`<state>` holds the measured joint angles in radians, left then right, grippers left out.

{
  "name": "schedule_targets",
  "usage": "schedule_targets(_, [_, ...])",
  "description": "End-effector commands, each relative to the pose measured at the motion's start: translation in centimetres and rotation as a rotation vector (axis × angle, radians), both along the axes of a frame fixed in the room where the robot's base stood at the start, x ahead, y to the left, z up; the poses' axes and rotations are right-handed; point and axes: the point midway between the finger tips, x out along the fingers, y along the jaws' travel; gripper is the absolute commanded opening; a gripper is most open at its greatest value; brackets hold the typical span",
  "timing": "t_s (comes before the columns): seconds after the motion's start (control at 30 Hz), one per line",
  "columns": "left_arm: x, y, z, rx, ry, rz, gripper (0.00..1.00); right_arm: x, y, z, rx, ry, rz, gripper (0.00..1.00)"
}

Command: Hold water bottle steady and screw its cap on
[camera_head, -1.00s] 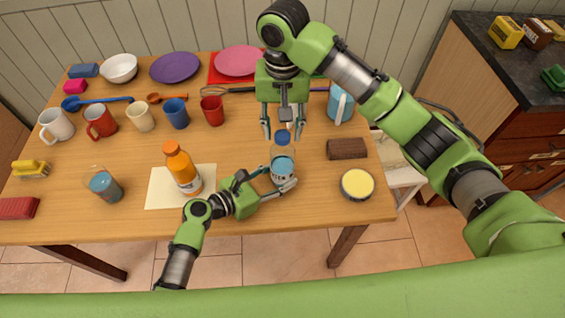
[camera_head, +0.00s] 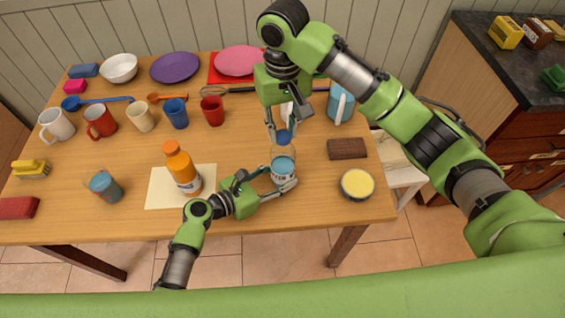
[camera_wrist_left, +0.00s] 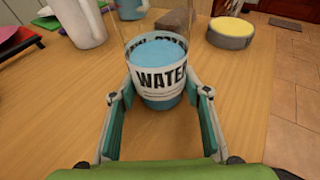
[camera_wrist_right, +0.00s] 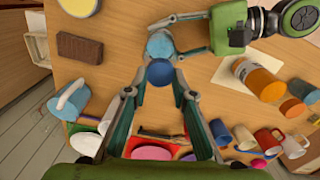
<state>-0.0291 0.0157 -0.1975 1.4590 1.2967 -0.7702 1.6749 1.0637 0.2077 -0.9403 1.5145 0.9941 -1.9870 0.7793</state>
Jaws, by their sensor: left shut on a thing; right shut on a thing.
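The water bottle (camera_head: 284,168), clear with blue water and a white label, stands upright near the front right of the table. My left gripper (camera_head: 282,184) is shut on its lower body. In the left wrist view the bottle (camera_wrist_left: 158,78) sits between the fingers (camera_wrist_left: 160,98). The blue cap (camera_head: 284,136) is at the top of the bottle, with my right gripper (camera_head: 283,133) shut on it from above. In the right wrist view the cap (camera_wrist_right: 160,73) lies between the fingertips (camera_wrist_right: 160,82), partly over the bottle. I cannot tell whether cap and bottle touch.
An orange bottle (camera_head: 180,167) stands on a cream sheet (camera_head: 158,196) left of my left gripper. A glass (camera_head: 105,187) with blue content is further left. A brown block (camera_head: 347,149) and a yellow-topped round tin (camera_head: 357,184) lie to the right. Mugs and plates fill the back left.

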Motion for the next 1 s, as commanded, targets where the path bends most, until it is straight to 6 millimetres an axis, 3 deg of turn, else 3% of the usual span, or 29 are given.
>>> schedule_targets(0.2, [0.07,0.04,0.10,-0.002,-0.001,0.002,0.05,0.04,-0.11,-0.01,-0.003,0.000,-0.256,0.00])
schedule_targets(0.47, [0.07,0.03,0.11,-0.002,-0.001,0.001,0.05,0.04,-0.07,0.00,-0.002,0.000,-0.400,0.00])
schedule_targets(0.73, [0.04,-0.01,0.11,-0.002,-0.001,0.000,0.05,0.05,-0.02,0.02,0.000,-0.001,-0.688,0.00])
schedule_targets(1.0, [-0.01,-0.08,0.11,-0.002,-0.001,-0.001,0.05,0.04,0.06,0.04,0.002,0.000,-0.770,0.00])
